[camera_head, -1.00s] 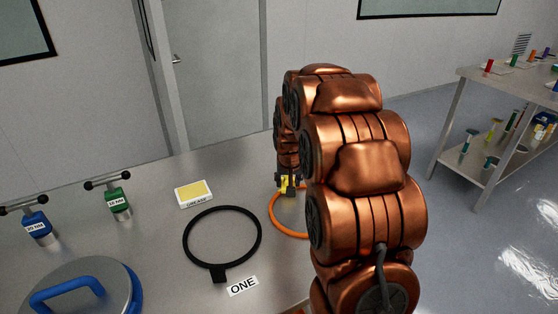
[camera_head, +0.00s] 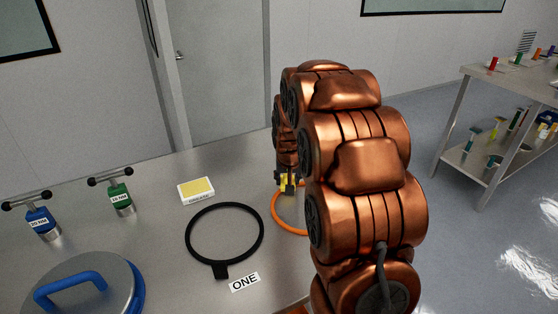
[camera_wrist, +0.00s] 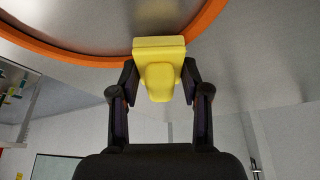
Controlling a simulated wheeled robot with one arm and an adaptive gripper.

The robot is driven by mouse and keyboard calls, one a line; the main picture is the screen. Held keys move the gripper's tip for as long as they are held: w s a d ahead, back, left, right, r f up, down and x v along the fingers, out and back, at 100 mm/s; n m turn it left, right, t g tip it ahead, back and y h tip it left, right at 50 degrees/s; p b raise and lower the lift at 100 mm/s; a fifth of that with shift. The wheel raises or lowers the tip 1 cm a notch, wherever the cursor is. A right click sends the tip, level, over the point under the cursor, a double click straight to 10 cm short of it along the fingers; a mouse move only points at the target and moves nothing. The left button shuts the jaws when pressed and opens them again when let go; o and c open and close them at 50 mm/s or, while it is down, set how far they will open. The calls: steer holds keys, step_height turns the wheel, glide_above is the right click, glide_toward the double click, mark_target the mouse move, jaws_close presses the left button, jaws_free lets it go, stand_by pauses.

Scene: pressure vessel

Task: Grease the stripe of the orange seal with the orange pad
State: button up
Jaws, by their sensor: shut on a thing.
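My gripper (camera_head: 287,186) is shut on a yellow pad (camera_wrist: 159,48) with a rounded grip; it looks yellow, not orange. The gripper's fingers (camera_wrist: 160,86) press on the grip from both sides in the wrist view. The orange seal (camera_head: 280,222) is a ring lying on the table, its right part hidden behind my arm. It also shows in the wrist view (camera_wrist: 75,58), curving along the top. The pad is at the ring's edge and overlaps it in view; I cannot tell whether they touch. I cannot make out a stripe on the seal.
A grease box (camera_head: 197,191) with a yellow top stands left of the seal. A black ring (camera_head: 188,236) lies by a "ONE" label (camera_head: 244,282). Blue (camera_head: 41,222) and green (camera_head: 120,196) T-handled tools and a blue-handled lid (camera_head: 100,275) are further left.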

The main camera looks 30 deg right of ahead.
steer(key=shift+w+a, duration=0.1)
steer(key=shift+a, duration=1.15)
steer(key=shift+a+r, duration=0.15)
steer(key=shift+r, duration=0.05)
step_height(320, 180, up, 8)
steer(key=shift+p, duration=0.4)
steer(key=shift+f, duration=0.1)
